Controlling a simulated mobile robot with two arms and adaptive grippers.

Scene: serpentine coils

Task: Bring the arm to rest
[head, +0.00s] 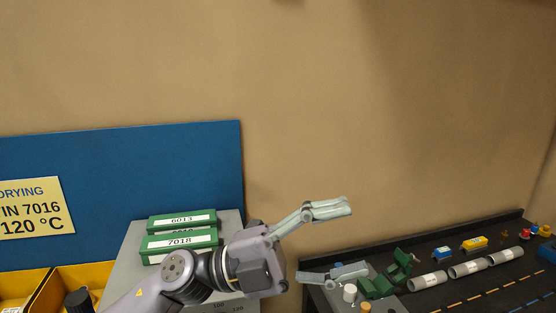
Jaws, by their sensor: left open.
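My left arm comes in from the lower left of the head view. Its gripper (336,240) is open, with its two pale fingers spread one above the other and pointing right. Nothing shows between the fingers. The upper finger is in front of the tan wall, and the lower finger overlaps the near left corner of the dark table in the picture. My right gripper is not in view.
Green boxes labelled 6013 (182,221) and 7018 (179,241) sit on a grey surface behind my arm. Yellow bins (84,279) stand at left before a blue panel (150,165). The dark table (470,278) holds grey cylinders (468,268), green parts (377,287) and small toys (474,244).

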